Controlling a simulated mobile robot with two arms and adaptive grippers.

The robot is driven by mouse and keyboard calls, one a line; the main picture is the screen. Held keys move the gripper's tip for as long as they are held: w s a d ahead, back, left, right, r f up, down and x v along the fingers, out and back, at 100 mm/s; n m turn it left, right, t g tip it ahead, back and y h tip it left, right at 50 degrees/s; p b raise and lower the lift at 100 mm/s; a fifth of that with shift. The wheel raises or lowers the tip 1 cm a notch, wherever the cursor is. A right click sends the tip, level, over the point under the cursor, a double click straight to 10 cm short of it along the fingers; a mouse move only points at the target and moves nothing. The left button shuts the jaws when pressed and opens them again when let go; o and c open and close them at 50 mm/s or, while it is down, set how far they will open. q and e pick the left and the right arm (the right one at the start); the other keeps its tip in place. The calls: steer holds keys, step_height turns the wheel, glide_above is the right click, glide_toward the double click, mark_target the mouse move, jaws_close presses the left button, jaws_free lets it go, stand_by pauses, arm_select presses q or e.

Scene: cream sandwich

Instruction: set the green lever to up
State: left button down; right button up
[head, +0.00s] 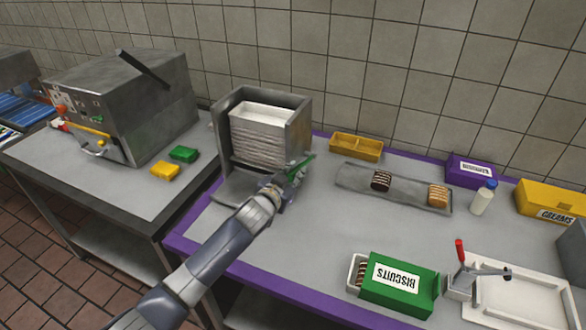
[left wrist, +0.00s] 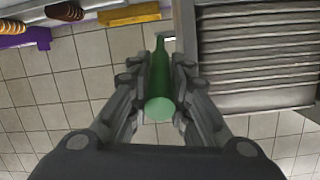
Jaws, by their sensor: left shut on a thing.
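The green lever (head: 305,161) is at the right side of a grey metal dispenser (head: 303,115) that holds a stack of white trays (head: 262,137). My left gripper (head: 290,181) is at the lever, beside the dispenser's lower right edge. In the left wrist view the green handle (left wrist: 159,82) lies between the two fingers of my left gripper (left wrist: 158,92), which are shut on it. In the head view the fingers partly hide the lever, so its exact angle is hard to tell. My right gripper is not in view.
The purple-edged table holds a yellow tray (head: 357,147), a grey tray (head: 410,194) with biscuits, a milk bottle (head: 482,200), a green biscuits box (head: 398,287) and a red-handled press (head: 460,252). An oven-like machine (head: 124,105) stands left. The table's middle is clear.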

arm_select(q)
steer(key=shift+w+d+r+g+y+p, duration=0.1)
steer(key=shift+w+r+g+y+p, duration=0.2)
steer(key=shift+r+p, duration=0.55)
steer(key=shift+w+d+r+g+h+p, duration=0.15)
steer(key=shift+r+g+p, duration=0.25)
steer(key=shift+p, duration=0.9)
steer(key=shift+w+a+r+g+y+p, duration=0.1)
steer(key=shift+w+r+g+y+p, duration=0.15)
steer(key=shift+r+p, duration=0.65)
steer(key=shift+w+d+g+p, duration=0.15)
steer(key=shift+g+p, duration=0.1)
steer(key=shift+p, duration=0.45)
steer(key=shift+f, duration=0.1)
steer(key=c, duration=1.4)
jaws_free()
steer(key=shift+c, duration=0.2)
steer(key=v, duration=0.8)
